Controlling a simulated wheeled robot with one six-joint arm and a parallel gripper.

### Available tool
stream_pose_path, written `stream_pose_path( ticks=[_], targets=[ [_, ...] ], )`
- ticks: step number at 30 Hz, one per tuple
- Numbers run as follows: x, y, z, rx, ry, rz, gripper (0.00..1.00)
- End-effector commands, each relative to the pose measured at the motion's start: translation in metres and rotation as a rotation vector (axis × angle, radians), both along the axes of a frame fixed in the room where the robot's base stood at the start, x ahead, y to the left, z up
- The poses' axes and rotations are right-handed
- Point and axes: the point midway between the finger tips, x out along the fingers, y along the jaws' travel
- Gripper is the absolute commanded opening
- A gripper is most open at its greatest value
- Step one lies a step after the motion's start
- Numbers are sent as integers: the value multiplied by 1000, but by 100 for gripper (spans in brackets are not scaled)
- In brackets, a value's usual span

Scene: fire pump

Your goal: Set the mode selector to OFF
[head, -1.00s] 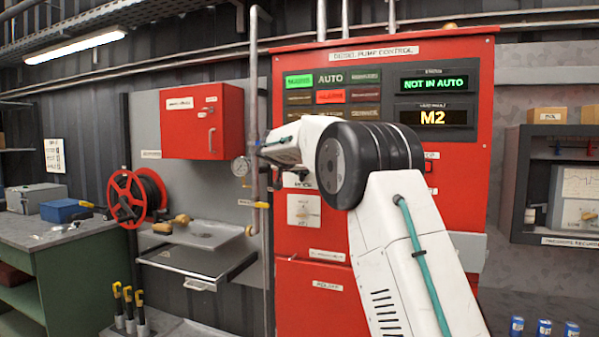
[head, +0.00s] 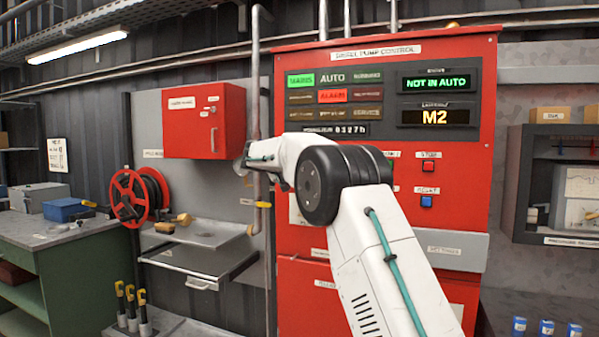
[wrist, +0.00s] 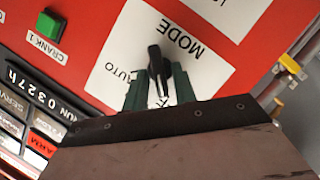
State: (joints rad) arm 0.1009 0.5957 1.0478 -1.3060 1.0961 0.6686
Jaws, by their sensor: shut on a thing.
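The mode selector is a black knob (wrist: 157,62) on a white plate (wrist: 118,82) marked MODE and AUTO, upside down in the wrist view. My gripper (wrist: 157,80) has its two dark green fingers on either side of the knob and is shut on it. The fingers hide part of the plate's lettering, and I cannot tell which position the knob points to. In the head view my arm hides the knob and my fingers; only a strip of the white plate (head: 296,210) shows. The status display (head: 436,84) reads NOT IN AUTO.
The red pump panel (head: 465,150) carries a red stop button (head: 428,167) and a blue reset button (head: 426,201). A green crank button (wrist: 50,22) sits near the selector. A vertical pipe (head: 256,110) runs just left of the panel. A drop-down tray (head: 205,235) stands further left.

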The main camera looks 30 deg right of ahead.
Motion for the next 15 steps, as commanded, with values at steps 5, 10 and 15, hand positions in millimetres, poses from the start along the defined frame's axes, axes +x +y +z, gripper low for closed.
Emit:
stream_pose_path(
  ticks=[5, 10, 15],
  targets=[
    [1, 0, 0, -30, 37, 0, 4],
    [1, 0, -1, -41, 52, 1, 4],
    [1, 0, -1, -42, 53, 1, 4]
  ],
)
